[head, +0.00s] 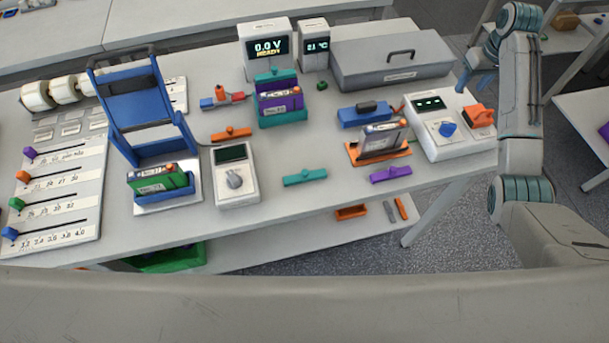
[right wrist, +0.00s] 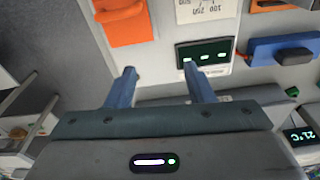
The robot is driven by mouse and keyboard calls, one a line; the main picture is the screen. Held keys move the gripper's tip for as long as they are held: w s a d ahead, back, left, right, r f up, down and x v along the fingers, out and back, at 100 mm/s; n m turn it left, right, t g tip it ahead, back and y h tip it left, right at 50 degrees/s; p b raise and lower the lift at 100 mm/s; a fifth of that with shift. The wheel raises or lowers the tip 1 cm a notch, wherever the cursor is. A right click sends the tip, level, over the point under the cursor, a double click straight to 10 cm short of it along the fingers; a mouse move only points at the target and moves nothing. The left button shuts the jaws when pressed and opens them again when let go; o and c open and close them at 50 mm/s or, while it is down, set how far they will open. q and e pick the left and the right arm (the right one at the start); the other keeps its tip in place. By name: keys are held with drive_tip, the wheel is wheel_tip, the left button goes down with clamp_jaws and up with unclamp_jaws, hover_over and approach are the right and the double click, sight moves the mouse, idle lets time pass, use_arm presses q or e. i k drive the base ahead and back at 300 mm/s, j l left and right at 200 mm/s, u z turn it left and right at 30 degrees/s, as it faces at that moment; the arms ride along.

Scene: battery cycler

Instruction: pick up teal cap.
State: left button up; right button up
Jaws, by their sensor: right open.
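The teal cap (head: 305,177), a flat bar with a small raised knob, lies on the white table in the head view, right of the grey meter and near the front edge. It does not show in the right wrist view. My right gripper (head: 474,84) is at the right side of the head view, over the table's far right end and well away from the cap. In the right wrist view its two blue fingers (right wrist: 162,88) are apart with nothing between them. My left gripper is not in view.
An orange cap (head: 232,134) and a purple cap (head: 390,174) lie nearby. The meter (head: 235,178) stands left of the teal cap, and an orange cradle (head: 379,153) with a grey battery stands right. A white box with a blue knob (head: 446,129) is below my right gripper.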

sight(306, 175)
drive_tip(key=k+j, duration=0.15)
drive_tip(key=j, duration=0.15)
drive_tip(key=k+j+u, duration=0.15)
drive_tip(key=k+j, duration=0.2)
drive_tip(key=j, duration=0.3)
drive_tip(key=k+j+u, duration=0.1)
drive_tip(key=j, duration=0.2)
drive_tip(key=k+j, duration=0.2)
drive_tip(key=j, duration=0.15)
drive_tip(key=u, duration=0.05)
